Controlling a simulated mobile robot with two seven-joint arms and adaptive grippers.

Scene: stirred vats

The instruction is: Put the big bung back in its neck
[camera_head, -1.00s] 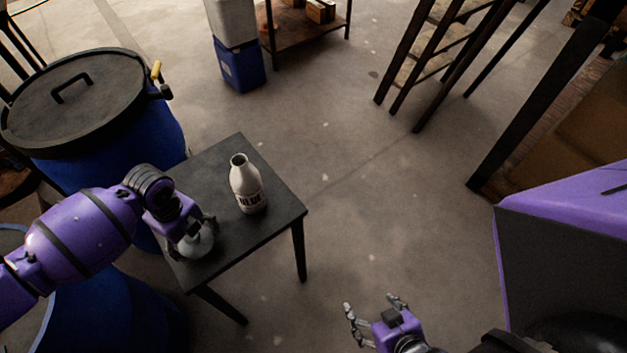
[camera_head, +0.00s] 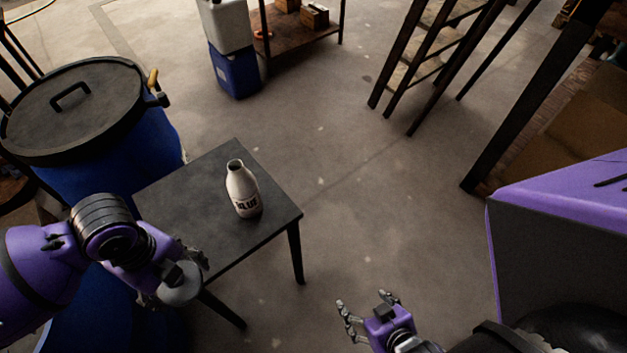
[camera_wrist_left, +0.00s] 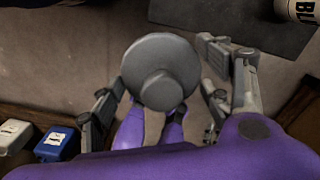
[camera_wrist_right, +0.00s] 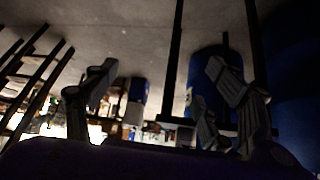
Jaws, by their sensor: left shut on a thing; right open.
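The big bung (camera_head: 180,284) is a grey round stopper held in my left gripper (camera_head: 176,278). In the left wrist view the bung (camera_wrist_left: 160,72) shows its wide disc and a smaller round boss, between the fingers of my left gripper (camera_wrist_left: 166,88). The bung is off the table, by the table's near left edge. My right gripper (camera_head: 368,316) is open and empty over the floor; it also shows open in the right wrist view (camera_wrist_right: 165,95). A white bottle (camera_head: 242,190) with a dark neck opening and lettering ending in "LUE" stands upright on the table.
The small dark table (camera_head: 270,216) stands mid-left. Open floor is at centre.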

